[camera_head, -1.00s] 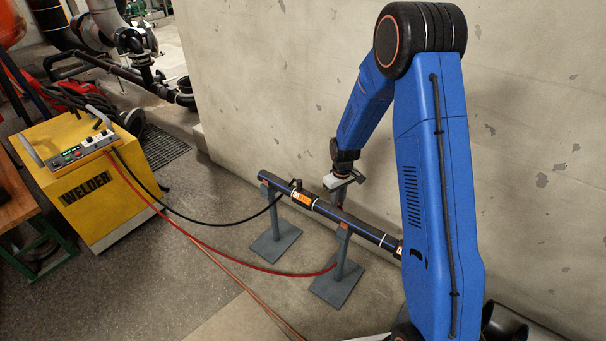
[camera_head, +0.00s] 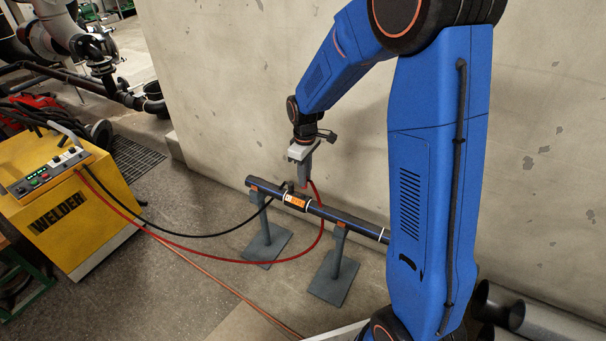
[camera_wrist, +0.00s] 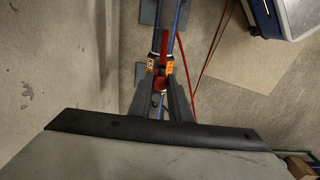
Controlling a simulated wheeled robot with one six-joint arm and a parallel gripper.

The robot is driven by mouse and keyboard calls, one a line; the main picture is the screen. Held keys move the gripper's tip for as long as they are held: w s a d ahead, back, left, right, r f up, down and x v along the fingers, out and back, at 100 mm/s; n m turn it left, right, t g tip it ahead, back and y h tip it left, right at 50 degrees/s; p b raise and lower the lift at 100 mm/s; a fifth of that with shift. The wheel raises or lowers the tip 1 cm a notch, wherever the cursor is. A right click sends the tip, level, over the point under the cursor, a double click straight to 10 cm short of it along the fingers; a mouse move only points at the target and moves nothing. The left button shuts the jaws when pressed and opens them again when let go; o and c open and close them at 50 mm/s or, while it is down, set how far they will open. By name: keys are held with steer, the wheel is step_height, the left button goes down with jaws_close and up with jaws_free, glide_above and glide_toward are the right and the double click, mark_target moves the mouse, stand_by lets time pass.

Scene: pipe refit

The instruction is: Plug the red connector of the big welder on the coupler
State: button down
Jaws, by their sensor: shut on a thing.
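My gripper (camera_head: 302,178) is shut on the red connector (camera_wrist: 162,84), which shows as a red piece between the fingers in the wrist view. In the head view it is hidden in the jaws, and the red cable (camera_head: 322,225) hangs from there. The dark coupler with orange labels (camera_head: 297,201) sits on the horizontal pipe, just below my gripper. In the wrist view its labels (camera_wrist: 170,69) lie beyond the fingertips. I cannot tell whether the connector touches the coupler. The black cable (camera_head: 240,226) runs to the coupler's left end. The big yellow welder (camera_head: 75,212) stands at left.
The blue-striped pipe (camera_head: 350,223) rests on two grey stands (camera_head: 333,275). A concrete wall (camera_head: 235,90) rises close behind it. Dark tubes (camera_head: 499,306) lie at the lower right. The floor between welder and stands is crossed by cables.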

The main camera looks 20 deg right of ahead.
steer(key=shift+f, duration=1.2)
steer(key=shift+f, duration=0.55)
steer(key=shift+f, duration=0.3)
steer(key=shift+f, duration=0.55)
stand_by(1.0)
steer(key=c, duration=1.4)
jaws_free()
steer(key=shift+r, duration=3.75)
